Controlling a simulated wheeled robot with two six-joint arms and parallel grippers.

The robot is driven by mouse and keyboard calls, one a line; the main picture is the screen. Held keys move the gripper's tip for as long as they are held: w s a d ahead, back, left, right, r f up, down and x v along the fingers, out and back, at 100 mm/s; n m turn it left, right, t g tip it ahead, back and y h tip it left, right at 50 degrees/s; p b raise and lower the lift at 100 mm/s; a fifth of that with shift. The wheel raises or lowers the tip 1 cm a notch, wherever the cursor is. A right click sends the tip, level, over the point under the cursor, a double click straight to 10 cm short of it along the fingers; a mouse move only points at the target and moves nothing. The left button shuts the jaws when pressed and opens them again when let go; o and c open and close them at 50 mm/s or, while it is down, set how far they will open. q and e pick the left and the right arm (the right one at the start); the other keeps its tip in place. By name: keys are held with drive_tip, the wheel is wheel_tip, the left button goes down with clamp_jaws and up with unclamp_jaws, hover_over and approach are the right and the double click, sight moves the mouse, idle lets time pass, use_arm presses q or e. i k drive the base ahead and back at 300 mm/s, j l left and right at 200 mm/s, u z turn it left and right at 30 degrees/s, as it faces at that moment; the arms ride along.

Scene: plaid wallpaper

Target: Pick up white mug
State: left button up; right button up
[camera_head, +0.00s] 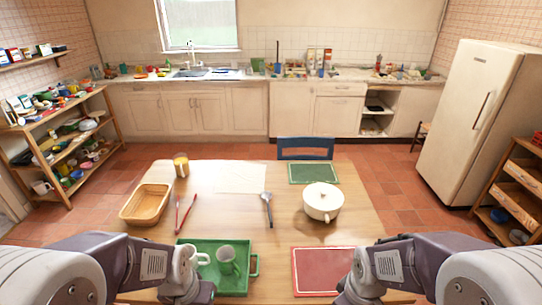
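My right gripper (347,297) is low by the red mat. The fingers of both are mostly hidden by my arms.
A red mat (323,270) is at front right. The table's centre is mostly clear.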

sight(194, 259)
drive_tip(key=u, duration=0.95)
drive_tip(key=i+j, duration=0.25)
drive_tip(key=j, duration=0.15)
drive_tip(key=i+j, duration=0.25)
drive_tip(key=j, duration=0.15)
drive_tip(key=i+j+u, duration=0.1)
drive_tip(key=i+j, duration=0.15)
drive_tip(key=j, duration=0.15)
